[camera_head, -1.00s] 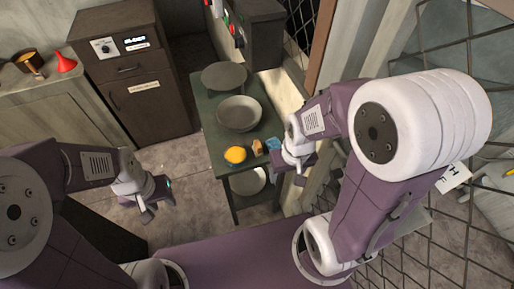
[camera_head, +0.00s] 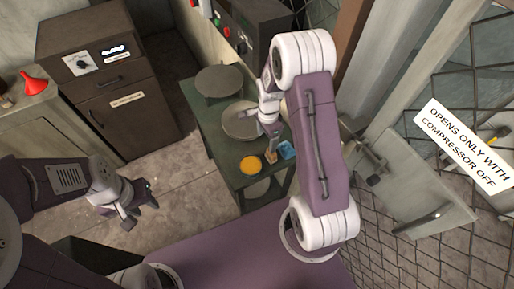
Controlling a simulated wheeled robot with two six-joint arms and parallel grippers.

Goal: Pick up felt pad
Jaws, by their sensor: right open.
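On the green table stand a flat orange-yellow round piece (camera_head: 250,164), a small tan block (camera_head: 270,157) and a small blue piece (camera_head: 287,150), side by side at the near edge. I cannot tell for sure which of them is the felt pad; the blue piece looks soft and low. My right gripper (camera_head: 271,144) is open and points down just above the tan block, left of the blue piece; its fingertips are small, and contact cannot be told. My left gripper (camera_head: 139,214) is open and empty, over the floor at the left.
A grey disc (camera_head: 219,81) lies at the table's (camera_head: 212,125) far end. A brown cabinet (camera_head: 110,90) stands left. A mesh fence (camera_head: 400,225) and a signed door are at right.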

